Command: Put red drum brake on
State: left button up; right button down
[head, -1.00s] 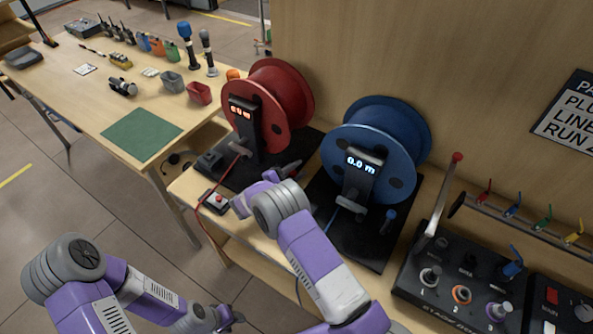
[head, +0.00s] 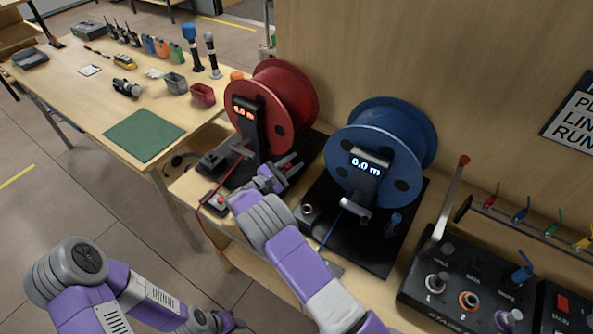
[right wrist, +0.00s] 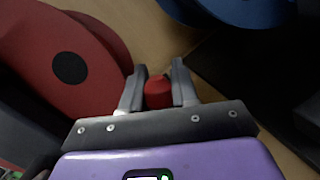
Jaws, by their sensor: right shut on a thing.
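The red drum (head: 272,108) stands on a black base (head: 235,172) on the bench, with a lit display on its post. My right gripper (head: 291,168) is at the right front of this base, beside the drum. In the right wrist view its fingers (right wrist: 158,90) are shut on a red knob (right wrist: 158,93), which looks like the red drum's brake knob. The fingers hide this knob in the head view. The red drum also shows at the left of the wrist view (right wrist: 45,60). My left gripper (head: 232,322) is low in the head view; its jaw opening is unclear.
The blue drum (head: 375,150) stands close to the right, with a blue knob (head: 393,223) on its base and 0.0 m displayed. A small red-button box (head: 216,201) sits at the bench's front left. A lever control panel (head: 465,285) is at right.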

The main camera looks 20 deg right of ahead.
jog(key=shift+w+a+r+n+t+b, duration=0.25)
jog(key=shift+w+a+n, duration=0.15)
jog(key=shift+n, duration=0.35)
jog(key=shift+w+a+r+n+t+b, duration=0.2)
jog(key=shift+w+a+n+t, duration=0.15)
jog(key=shift+n, duration=0.4)
jog(key=shift+w, duration=0.1)
jog(key=c, duration=0.9)
grip_release()
jog(key=shift+c, duration=0.2)
jog(key=shift+p+v, duration=0.3)
jog(key=shift+v, duration=3.5)
jog(key=shift+w+f, duration=0.1)
